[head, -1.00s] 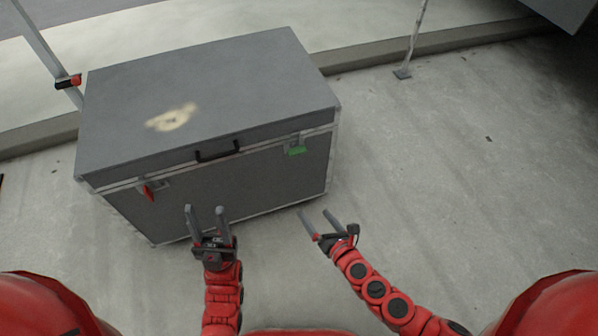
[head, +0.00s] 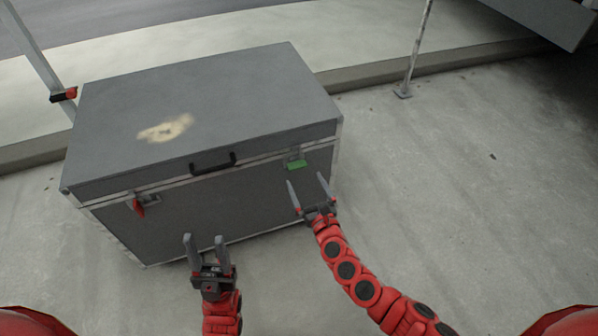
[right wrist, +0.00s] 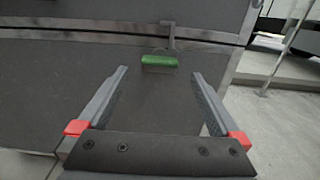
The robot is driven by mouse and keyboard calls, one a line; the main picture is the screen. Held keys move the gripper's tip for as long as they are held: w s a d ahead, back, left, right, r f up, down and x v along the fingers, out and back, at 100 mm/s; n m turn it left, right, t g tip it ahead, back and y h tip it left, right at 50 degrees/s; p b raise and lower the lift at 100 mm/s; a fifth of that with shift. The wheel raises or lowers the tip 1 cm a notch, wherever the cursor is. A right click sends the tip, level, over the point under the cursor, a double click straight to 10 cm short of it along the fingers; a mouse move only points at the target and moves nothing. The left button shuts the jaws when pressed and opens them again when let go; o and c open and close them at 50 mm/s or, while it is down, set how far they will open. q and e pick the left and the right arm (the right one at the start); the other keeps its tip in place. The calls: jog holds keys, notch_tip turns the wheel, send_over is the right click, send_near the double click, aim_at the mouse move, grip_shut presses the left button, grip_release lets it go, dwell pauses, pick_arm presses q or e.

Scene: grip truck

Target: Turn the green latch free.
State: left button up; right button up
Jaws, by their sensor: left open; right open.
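The green latch (head: 297,164) is on the front of the grey case (head: 240,205), near its right end and just below the lid seam. It also shows in the right wrist view (right wrist: 159,61), ahead of the fingertips and between them. My right gripper (head: 307,180) is open and empty, just below the latch in the head view and apart from it. In the right wrist view my right gripper (right wrist: 160,75) has its fingers on either side of the latch's line. My left gripper (head: 205,240) is open and empty, low in front of the case's left half.
A red latch (head: 138,207) is on the case's front left. A black handle (head: 212,164) is at the middle of the front. A pole with a foot (head: 403,92) stands behind to the right. The concrete floor (head: 480,210) right of the case is clear.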

aim_at(298, 169)
jog(key=b+x, duration=0.1)
jog(key=x, duration=0.5)
jog(key=shift+d+b, duration=0.1)
jog(key=shift+b, duration=0.2)
jog(key=c, duration=1.3)
